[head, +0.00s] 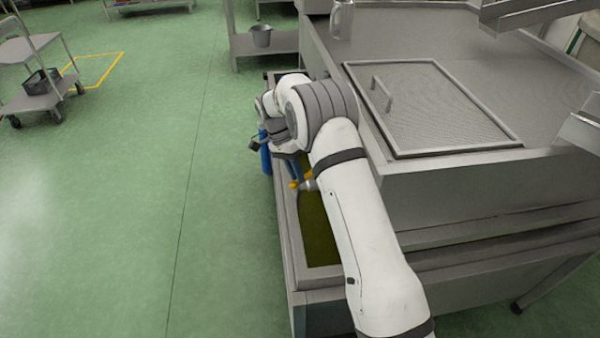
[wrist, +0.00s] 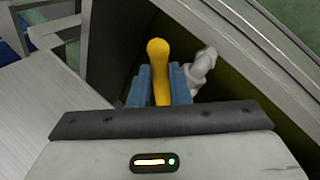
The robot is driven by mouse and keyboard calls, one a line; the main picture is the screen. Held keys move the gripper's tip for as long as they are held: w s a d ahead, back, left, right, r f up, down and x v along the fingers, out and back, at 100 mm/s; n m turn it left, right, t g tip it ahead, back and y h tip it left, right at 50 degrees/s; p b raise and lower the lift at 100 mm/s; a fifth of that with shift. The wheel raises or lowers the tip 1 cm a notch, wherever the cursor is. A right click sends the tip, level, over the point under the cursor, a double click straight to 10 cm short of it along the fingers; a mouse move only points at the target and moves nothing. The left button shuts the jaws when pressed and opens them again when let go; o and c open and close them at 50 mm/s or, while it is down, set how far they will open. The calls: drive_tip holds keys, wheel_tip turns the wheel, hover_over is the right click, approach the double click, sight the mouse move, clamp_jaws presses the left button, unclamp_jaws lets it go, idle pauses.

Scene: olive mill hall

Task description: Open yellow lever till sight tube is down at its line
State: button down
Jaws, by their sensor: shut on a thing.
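The yellow lever (wrist: 158,56) stands between the two blue fingers of my gripper (wrist: 160,80) in the wrist view. The fingers are shut on it from both sides, and its rounded end sticks out past them. A pale grey fitting (wrist: 203,68) sits just right of the fingers. In the head view a small yellow part of the lever (head: 305,181) shows beside my arm, over the trough. My arm hides most of the gripper there. I cannot make out the sight tube or its line in either view.
A steel trough (head: 292,240) with dark olive-green inside runs under my arm. Right of it stands a large steel bench with a mesh lid (head: 435,105) and a metal jug (head: 342,20). A trolley (head: 35,75) stands far left. The green floor between is clear.

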drive_tip(key=shift+w, duration=0.15)
drive_tip(key=c, duration=1.3)
unclamp_jaws()
drive_tip(key=shift+c, duration=0.2)
drive_tip(key=v, duration=0.7)
drive_tip(key=shift+a+r, duration=0.2)
drive_tip(key=shift+r, duration=0.15)
drive_tip(key=shift+w, duration=0.1)
